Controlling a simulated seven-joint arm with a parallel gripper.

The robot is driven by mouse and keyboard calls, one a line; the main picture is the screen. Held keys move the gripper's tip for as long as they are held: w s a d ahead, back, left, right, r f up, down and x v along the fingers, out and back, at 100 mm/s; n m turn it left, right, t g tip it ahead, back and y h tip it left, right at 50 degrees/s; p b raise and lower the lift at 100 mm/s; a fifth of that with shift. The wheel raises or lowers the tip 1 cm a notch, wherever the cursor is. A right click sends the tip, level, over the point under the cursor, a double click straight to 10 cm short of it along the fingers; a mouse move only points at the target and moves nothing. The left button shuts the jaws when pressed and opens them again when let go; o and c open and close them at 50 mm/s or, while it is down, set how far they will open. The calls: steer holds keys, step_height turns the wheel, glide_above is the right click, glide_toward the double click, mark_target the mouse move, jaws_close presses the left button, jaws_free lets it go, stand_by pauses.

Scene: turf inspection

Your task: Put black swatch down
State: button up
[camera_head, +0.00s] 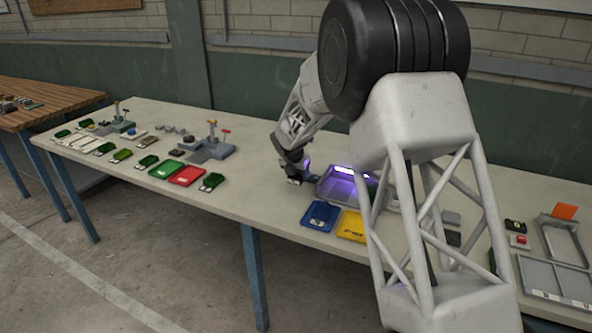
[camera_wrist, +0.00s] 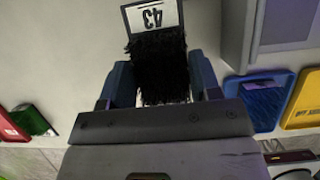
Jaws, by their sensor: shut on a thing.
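A black tufted swatch (camera_wrist: 160,65) with a white label reading 43 is between the fingers of my gripper (camera_wrist: 162,88) in the wrist view. The fingers are shut on its sides, and the label end points away from the palm. In the head view my gripper (camera_head: 296,172) hangs over the table, just left of a purple-lit grey box (camera_head: 338,188). The swatch cannot be made out clearly there. From the wrist view I cannot tell whether the swatch touches the table.
A blue tray (camera_head: 320,216) and a yellow tray (camera_head: 351,227) lie at the table's front edge. Green and red trays (camera_head: 187,176) and a small green swatch (camera_head: 211,182) lie further left. Bare table (camera_head: 255,195) lies between. A grey frame (camera_head: 562,240) stands at right.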

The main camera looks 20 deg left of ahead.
steer(key=shift+s+d, duration=0.35)
steer(key=shift+s, duration=0.1)
steer(key=shift+r, duration=0.1)
stand_by(0.5)
